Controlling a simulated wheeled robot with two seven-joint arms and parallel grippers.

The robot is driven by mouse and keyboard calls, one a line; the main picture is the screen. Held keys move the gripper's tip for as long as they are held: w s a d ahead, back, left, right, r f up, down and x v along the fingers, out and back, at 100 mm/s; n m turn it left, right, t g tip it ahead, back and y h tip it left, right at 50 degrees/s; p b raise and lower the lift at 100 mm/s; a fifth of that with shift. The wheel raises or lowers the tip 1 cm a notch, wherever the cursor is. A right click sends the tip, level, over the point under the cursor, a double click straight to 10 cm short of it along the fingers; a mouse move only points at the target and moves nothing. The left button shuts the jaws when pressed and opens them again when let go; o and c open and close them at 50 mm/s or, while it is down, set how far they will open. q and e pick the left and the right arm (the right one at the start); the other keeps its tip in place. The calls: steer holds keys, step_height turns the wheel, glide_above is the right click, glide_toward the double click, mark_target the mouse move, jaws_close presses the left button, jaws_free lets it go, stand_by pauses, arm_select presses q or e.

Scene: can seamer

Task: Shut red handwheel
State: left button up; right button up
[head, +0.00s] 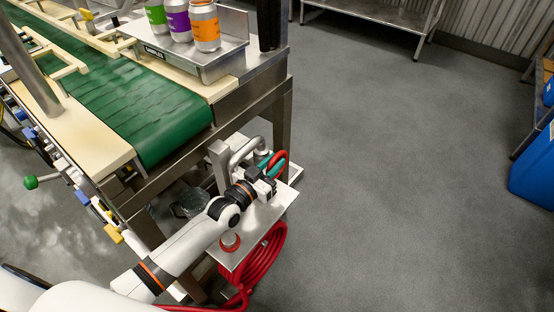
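The red handwheel (281,153) shows as a partly hidden red ring beside a bent grey pipe (240,151), at the end of the conveyor frame. My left gripper (273,164) reaches it from below in the picture. Its teal fingers are at the wheel and overlap its rim in the view. They hide part of the wheel. I cannot tell whether they touch the rim or are shut on it. My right gripper is not in view.
A small metal shelf (254,232) under my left arm bears a round red knob (230,241). A coiled red hose (269,262) hangs below. A tray (212,67) with several cans and the green belt (150,110) are above.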

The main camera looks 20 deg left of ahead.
mark_target(281, 157)
arm_select(q)
steer(key=shift+x, duration=0.95)
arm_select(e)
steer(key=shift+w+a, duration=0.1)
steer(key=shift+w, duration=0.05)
arm_select(q)
steer(key=shift+c, duration=0.2)
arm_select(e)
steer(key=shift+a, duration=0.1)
